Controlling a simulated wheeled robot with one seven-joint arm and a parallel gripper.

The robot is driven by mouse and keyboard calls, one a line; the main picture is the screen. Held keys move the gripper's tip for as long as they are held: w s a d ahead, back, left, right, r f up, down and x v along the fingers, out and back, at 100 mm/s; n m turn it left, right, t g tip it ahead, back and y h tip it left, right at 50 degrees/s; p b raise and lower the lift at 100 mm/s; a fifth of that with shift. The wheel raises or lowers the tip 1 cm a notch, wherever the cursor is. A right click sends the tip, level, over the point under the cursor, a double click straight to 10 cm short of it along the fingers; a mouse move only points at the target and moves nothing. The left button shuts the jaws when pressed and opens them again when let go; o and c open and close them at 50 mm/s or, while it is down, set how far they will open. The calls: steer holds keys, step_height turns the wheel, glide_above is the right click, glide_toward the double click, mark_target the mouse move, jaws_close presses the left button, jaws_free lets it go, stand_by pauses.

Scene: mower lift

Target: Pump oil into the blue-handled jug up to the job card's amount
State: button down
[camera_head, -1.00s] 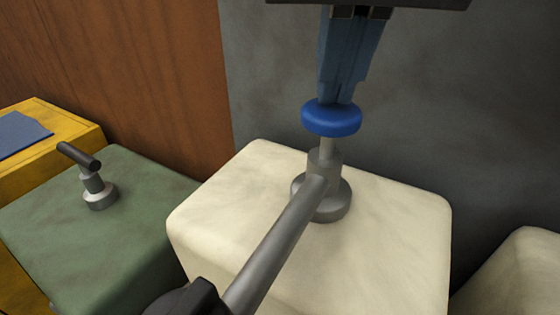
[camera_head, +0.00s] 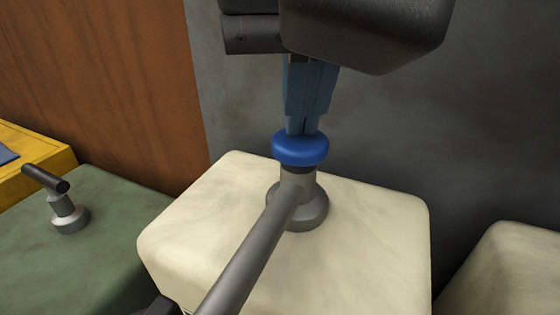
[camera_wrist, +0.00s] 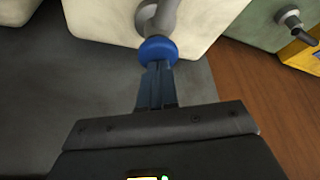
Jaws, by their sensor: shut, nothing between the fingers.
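A cream container (camera_head: 350,240) stands in the middle of the head view with a grey pump on top. The pump has a blue round knob (camera_head: 300,150) and a long grey spout (camera_head: 250,250) reaching toward the front. My gripper (camera_head: 302,132) is shut and empty, its blue-grey fingertips against the top of the knob. The knob sits low, close above the pump collar (camera_head: 297,200). In the wrist view, the fingertips (camera_wrist: 156,66) meet the knob (camera_wrist: 158,50) too. The blue-handled jug and the job card's writing are not visible.
A green container (camera_head: 110,235) with a smaller grey pump (camera_head: 67,212) stands at the left. A yellow box (camera_head: 35,160) with a blue patch is behind it. Another pale container (camera_head: 510,270) is at the right. A dark grey surface lies behind.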

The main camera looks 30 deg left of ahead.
steer(key=shift+r+p, duration=2.95)
steer(key=shift+r, duration=0.1)
steer(key=shift+f, duration=0.2)
steer(key=shift+f+b, duration=1.7)
steer(key=shift+f, duration=1.5)
steer(key=shift+s, duration=0.1)
steer(key=shift+r+p, duration=3.15)
steer(key=shift+p, duration=0.2)
